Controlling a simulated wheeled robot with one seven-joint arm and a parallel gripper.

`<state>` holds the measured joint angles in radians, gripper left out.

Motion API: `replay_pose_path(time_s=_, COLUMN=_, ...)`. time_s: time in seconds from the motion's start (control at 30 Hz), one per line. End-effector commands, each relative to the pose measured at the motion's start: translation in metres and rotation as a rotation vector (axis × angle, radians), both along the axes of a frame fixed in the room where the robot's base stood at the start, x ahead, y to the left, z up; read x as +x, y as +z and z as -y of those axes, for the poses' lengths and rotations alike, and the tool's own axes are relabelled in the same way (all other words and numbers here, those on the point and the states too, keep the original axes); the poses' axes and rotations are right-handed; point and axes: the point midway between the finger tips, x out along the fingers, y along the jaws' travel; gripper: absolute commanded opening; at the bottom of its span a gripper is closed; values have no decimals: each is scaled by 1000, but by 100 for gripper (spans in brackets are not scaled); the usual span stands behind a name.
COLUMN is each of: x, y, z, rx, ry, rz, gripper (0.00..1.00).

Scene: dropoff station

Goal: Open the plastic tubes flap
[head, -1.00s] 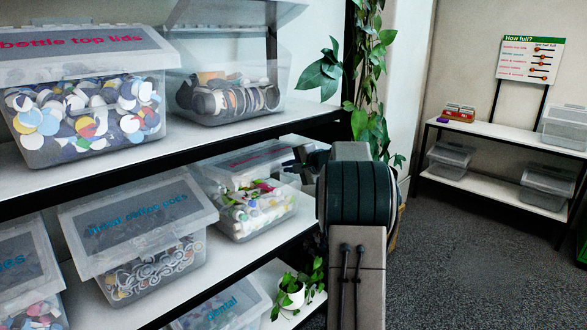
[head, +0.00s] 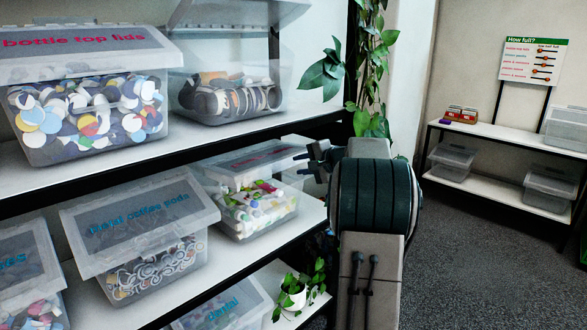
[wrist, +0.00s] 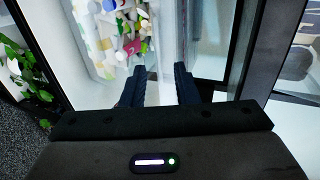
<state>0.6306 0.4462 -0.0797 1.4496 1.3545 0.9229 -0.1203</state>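A clear plastic box (head: 252,212) with a pink-lettered lid (head: 250,160) stands on the middle shelf; I take it for the plastic tubes box, but its lettering is too small to read. It holds white, green and pink pieces, and its lid looks closed. My gripper (head: 314,160) is at the right end of the lid; I cannot tell whether it touches. In the wrist view the two dark fingers (wrist: 159,84) are apart with nothing gripped between them. The clear box with its coloured pieces (wrist: 120,35) shows beyond the fingertips.
On the same shelf stands a metal coffee pods box (head: 145,235). Above are a bottle top lids box (head: 85,110) and a box with its flap raised (head: 230,95). A potted plant (head: 292,290) stands below. The carpet (head: 480,240) to the right is clear.

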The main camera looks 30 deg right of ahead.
Motion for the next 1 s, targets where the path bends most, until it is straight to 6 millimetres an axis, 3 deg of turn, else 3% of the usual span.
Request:
replay_pose_path(time_s=0.2, x=-46, y=19, z=13, rx=-1, ry=-1, rz=2, gripper=27)
replay_pose_path(time_s=0.4, x=-72, y=31, z=19, rx=-1, ry=0, rz=1, gripper=27)
replay_pose_path(time_s=0.8, x=-80, y=35, z=21, rx=1, ry=2, rz=1, gripper=27)
replay_pose_path(time_s=0.9, x=-80, y=34, z=18, rx=-2, ry=8, rz=-5, gripper=2)
replay_pose_path(time_s=1.0, x=-82, y=28, z=-7, rx=-24, ry=49, rz=-41, gripper=0)
